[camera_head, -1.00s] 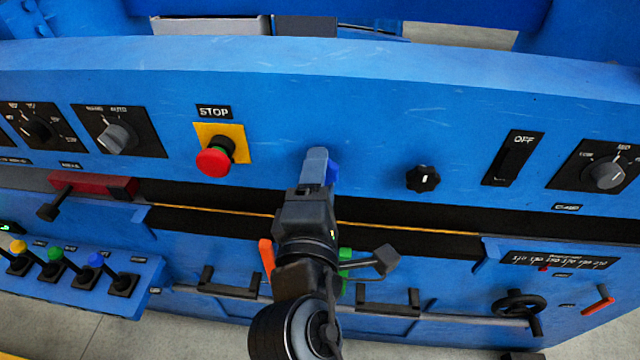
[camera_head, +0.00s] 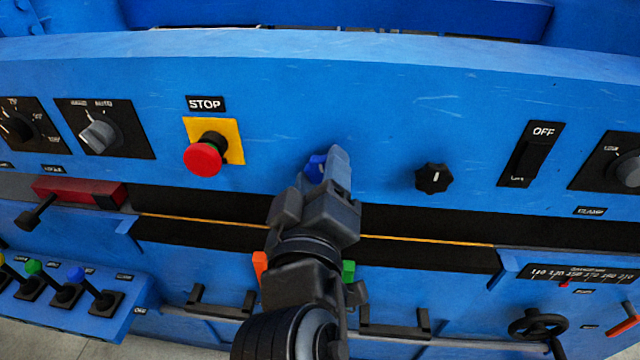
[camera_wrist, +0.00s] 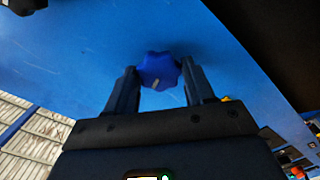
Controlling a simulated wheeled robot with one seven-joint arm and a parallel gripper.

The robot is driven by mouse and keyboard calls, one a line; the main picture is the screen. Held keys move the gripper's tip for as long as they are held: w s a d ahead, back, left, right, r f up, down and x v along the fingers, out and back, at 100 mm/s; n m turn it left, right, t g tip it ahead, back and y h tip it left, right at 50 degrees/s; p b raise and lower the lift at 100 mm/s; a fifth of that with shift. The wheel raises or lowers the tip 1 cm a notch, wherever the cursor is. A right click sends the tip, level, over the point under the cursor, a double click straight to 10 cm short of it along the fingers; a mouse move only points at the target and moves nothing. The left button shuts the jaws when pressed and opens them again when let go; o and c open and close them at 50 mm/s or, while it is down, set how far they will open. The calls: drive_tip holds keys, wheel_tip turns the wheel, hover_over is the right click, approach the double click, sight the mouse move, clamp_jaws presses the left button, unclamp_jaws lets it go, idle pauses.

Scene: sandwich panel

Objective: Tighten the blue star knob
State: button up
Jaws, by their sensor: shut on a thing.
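The blue star knob (camera_wrist: 158,71) sits on the blue panel and shows between my two fingers in the wrist view. It has a lobed rim and a pale pointer line. In the head view only a small part of the knob (camera_head: 316,166) shows beside my fingers; the rest is hidden. My gripper (camera_head: 328,165) reaches the panel from below, and its fingers are closed on the knob from both sides. In the wrist view my gripper (camera_wrist: 160,84) has one finger at each side of the knob.
A red stop button (camera_head: 203,158) on a yellow plate stands to the left. A black star knob (camera_head: 433,178) and an OFF switch (camera_head: 529,154) are to the right. Below are a dark slot and a green handle (camera_head: 348,272).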

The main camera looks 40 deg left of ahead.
drive_tip(key=shift+f+m+b, duration=0.15)
drive_tip(key=shift+m+b, duration=0.35)
drive_tip(key=shift+m, duration=0.6)
drive_tip(key=o, duration=1)
drive_tip(key=shift+s, duration=0.1)
drive_tip(key=v, duration=0.7)
drive_tip(key=shift+s+d, duration=0.2)
drive_tip(key=shift+s, duration=0.1)
